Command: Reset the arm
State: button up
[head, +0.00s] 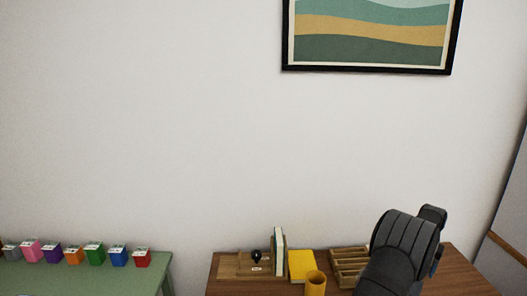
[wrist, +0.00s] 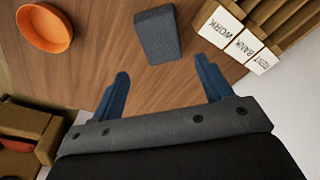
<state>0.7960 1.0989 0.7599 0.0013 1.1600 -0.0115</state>
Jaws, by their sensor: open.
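My gripper (wrist: 165,90) shows in the wrist view with its two blue fingers wide apart and nothing between them. It points at the brown wooden desk (wrist: 105,70), over the desk's edge. In the head view my dark arm rises at the lower right in front of the desk (head: 455,272); the gripper itself is hidden there. A dark grey block (wrist: 157,35) lies on the desk beyond the fingertips, apart from them.
In the wrist view, an orange bowl (wrist: 45,27) is at upper left and a wooden sorter with labelled slots (wrist: 244,40) at upper right. In the head view, a yellow cup (head: 315,284) and books (head: 279,252) stand on the desk; a green table (head: 60,280) bears several coloured pots.

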jog(key=f, duration=0.8)
jog(key=w+d+f, duration=0.1)
jog(key=f, duration=0.2)
jog(key=shift+f, duration=0.4)
notch_tip(320, 180, up, 4)
jog(key=shift+r, duration=0.25)
jog(key=s+d+r, duration=0.3)
jog(key=s+r, duration=0.4)
jog(key=s, duration=0.4)
jog(key=w+a+r+n, duration=0.2)
jog(key=w+a+n, duration=0.2)
jog(key=w+a, duration=0.35)
jog(key=w+a+r+n+y, duration=0.1)
jog(key=w+a+r+n, duration=0.15)
jog(key=w+a, duration=0.55)
jog(key=w+a+r+n, duration=0.2)
jog(key=w+a+n, duration=0.4)
jog(key=a, duration=0.4)
jog(key=w+a+r+n, duration=0.1)
jog(key=w+a+n, duration=0.1)
jog(key=a, duration=0.7)
jog(key=w+a+r+n, duration=0.2)
jog(key=a+n, duration=0.1)
jog(key=a, duration=0.6)
jog(key=w+a+r+n+y, duration=0.1)
jog(key=w+a+n, duration=0.1)
jog(key=a, duration=0.7)
jog(key=shift+w+r, duration=0.2)
jog(key=shift+w, duration=0.2)
jog(key=shift+n, duration=0.25)
